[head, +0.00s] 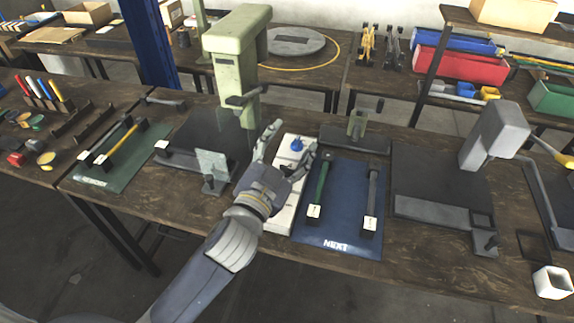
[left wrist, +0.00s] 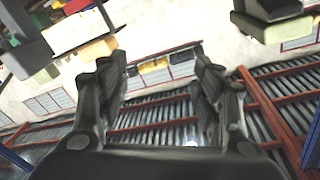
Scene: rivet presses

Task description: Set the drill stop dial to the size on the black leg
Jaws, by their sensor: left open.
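A blue knob (head: 297,145), which looks like the dial, stands on a long white panel (head: 278,218) on the bench. My left gripper (head: 293,136) is open, with its fingers spread on either side of the knob in the picture; I cannot tell whether it touches. Its two fingers also show apart and empty in the left wrist view (left wrist: 160,68). The black leg (head: 372,195) lies on the blue NEXT mat (head: 342,212), right of a green leg (head: 321,185). Both carry white tags, too small to read. My right gripper is out of view.
A pale green press (head: 235,50) stands just behind my left gripper. A grey upright plate (head: 212,165) is to its left. A green mat (head: 115,175) with more legs lies further left. A grey press (head: 495,130) and a white square cup (head: 552,282) are at right.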

